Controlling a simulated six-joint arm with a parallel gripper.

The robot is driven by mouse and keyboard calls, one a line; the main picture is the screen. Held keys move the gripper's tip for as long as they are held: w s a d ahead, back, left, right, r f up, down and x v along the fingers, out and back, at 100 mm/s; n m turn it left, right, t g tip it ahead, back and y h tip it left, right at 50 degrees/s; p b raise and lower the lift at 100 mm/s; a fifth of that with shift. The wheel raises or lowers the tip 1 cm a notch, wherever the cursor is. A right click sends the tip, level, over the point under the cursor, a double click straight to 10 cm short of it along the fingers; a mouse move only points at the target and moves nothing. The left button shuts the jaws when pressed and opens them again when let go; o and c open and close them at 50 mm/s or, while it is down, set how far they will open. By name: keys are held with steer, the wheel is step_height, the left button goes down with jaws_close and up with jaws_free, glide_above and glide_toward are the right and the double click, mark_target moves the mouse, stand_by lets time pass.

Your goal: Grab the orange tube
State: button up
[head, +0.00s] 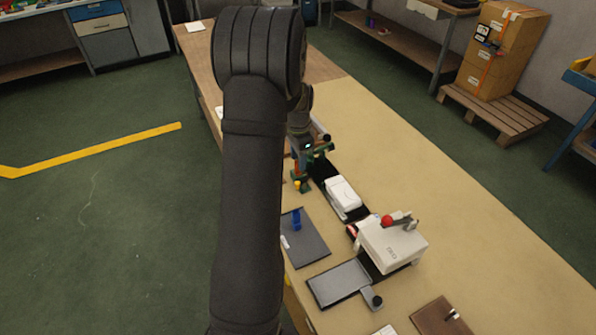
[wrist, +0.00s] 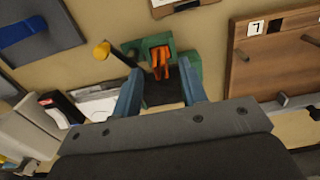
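An orange piece (wrist: 157,66), which looks like the orange tube, shows in the wrist view in front of a green holder (wrist: 193,64). My gripper (wrist: 160,70) has its two blue fingers spread apart, one on each side of the orange piece. I cannot tell whether the fingers touch it or how deep it sits between them. In the head view, a little orange (head: 296,165) shows beside the green parts (head: 304,181), mostly hidden by my arm and gripper.
A yellow-topped stick (wrist: 102,50) stands left of the fingers in the wrist view. A wooden board (wrist: 285,55) lies at right. In the head view, a white box machine with a red knob (head: 392,243) and a grey tray (head: 340,283) stand nearer.

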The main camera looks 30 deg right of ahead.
step_height(320, 180, down, 3)
steer(key=shift+r, duration=0.1)
steer(key=shift+c, duration=0.2)
jaws_close()
